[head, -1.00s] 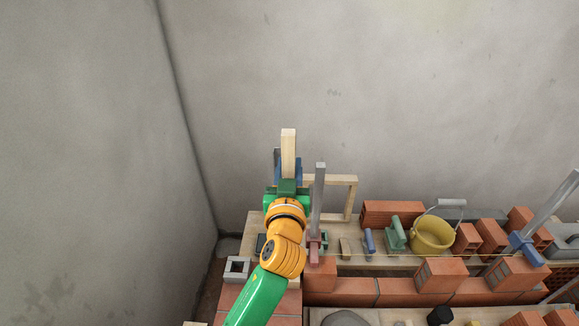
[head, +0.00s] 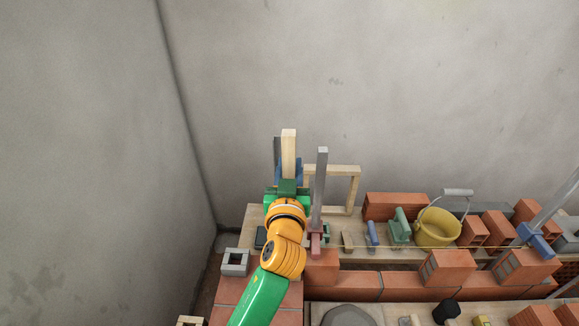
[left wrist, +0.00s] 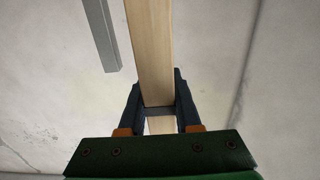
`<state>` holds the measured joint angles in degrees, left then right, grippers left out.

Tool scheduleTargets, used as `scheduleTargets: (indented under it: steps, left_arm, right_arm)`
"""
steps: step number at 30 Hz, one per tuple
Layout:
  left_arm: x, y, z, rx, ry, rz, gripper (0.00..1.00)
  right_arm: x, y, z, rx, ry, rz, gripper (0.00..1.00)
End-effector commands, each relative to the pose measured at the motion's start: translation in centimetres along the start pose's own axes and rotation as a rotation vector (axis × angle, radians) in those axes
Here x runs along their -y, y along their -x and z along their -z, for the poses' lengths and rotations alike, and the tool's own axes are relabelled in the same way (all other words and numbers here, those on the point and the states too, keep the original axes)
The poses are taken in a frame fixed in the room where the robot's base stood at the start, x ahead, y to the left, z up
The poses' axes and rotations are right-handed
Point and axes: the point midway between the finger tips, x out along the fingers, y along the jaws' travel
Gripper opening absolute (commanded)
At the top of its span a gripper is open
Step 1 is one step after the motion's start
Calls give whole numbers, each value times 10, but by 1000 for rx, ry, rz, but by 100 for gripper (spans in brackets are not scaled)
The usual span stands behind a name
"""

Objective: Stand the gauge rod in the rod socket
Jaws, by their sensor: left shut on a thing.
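The gauge rod is a pale wooden bar (head: 288,152), held roughly upright in the head view. My left gripper (head: 288,176) is shut on it, and the rod rises above the fingers. In the left wrist view the rod (left wrist: 150,50) passes between the dark fingers of the gripper (left wrist: 160,90). Its lower end is hidden behind my gripper and arm in the head view. A grey square block with an opening (head: 235,262), which looks like the rod socket, sits left of my arm, below and left of the gripper in the picture. The rod is apart from it.
A grey metal post (head: 319,190) with a red clamp stands close right of my gripper; a wooden frame (head: 356,190) is behind it. Further right are a yellow bucket (head: 437,230), a green-handled float (head: 400,228) and bricks (head: 395,206). A bare wall closes the back.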

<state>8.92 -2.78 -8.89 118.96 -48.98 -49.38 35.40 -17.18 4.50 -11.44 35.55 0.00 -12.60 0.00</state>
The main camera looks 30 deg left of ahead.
Motion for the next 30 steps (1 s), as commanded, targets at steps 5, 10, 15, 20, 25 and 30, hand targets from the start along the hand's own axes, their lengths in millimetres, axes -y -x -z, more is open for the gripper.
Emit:
scheduleTargets:
  steps: [5, 10, 15, 20, 25, 30]
  left_arm:
    - [0, 0, -3, -1, 0, 0, 0]
    - [0, 0, -2, -1, 0, 0, 0]
    - [0, 0, -3, -1, 0, 0, 0]
    - [0, 0, -7, 0, 1, 0, 0]
    - [0, 0, -10, -1, 0, 0, 0]
    - [0, 0, -9, -1, 0, 0, 0]
  right_arm:
    - [-1, -3, -1, 1, 1, -2, 50]
    - [-2, -3, -1, 1, 2, -3, 50]
    - [-2, -3, -1, 1, 2, -3, 50]
    - [-2, -7, -1, 1, 2, -3, 50]
    - [-2, -10, -1, 1, 2, -3, 50]
    - [-1, -9, -1, 1, 1, -2, 50]
